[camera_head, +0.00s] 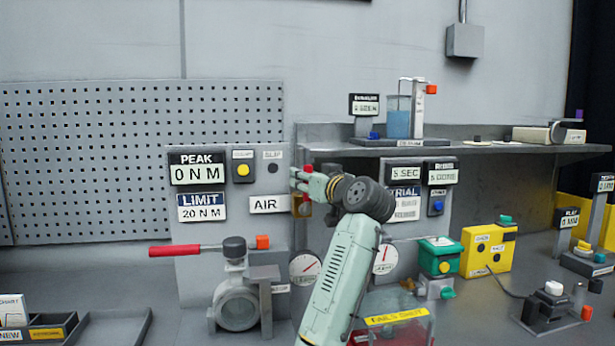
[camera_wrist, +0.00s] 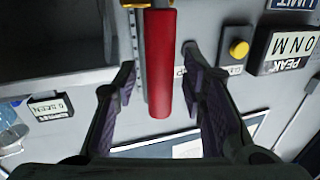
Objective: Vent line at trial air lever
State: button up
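The red air lever (camera_wrist: 160,65) stands between the two fingers of my gripper (camera_wrist: 158,70) in the wrist view. There is a visible gap on both sides, so the fingers are open and apart from it. In the head view my gripper (camera_head: 298,181) is at the panel, just right of the AIR label (camera_head: 269,204). A small red part of the lever (camera_head: 308,168) shows above the fingers there. A brass valve body (camera_head: 302,210) shows just below my gripper, partly hidden by it.
The left panel carries a PEAK display (camera_head: 197,174) reading 0 NM and a yellow button (camera_head: 243,170). A shelf (camera_head: 480,148) overhangs to the right. Two gauges (camera_head: 305,266) flank my forearm.

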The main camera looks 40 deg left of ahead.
jog(key=shift+c, duration=0.6)
grip_shut()
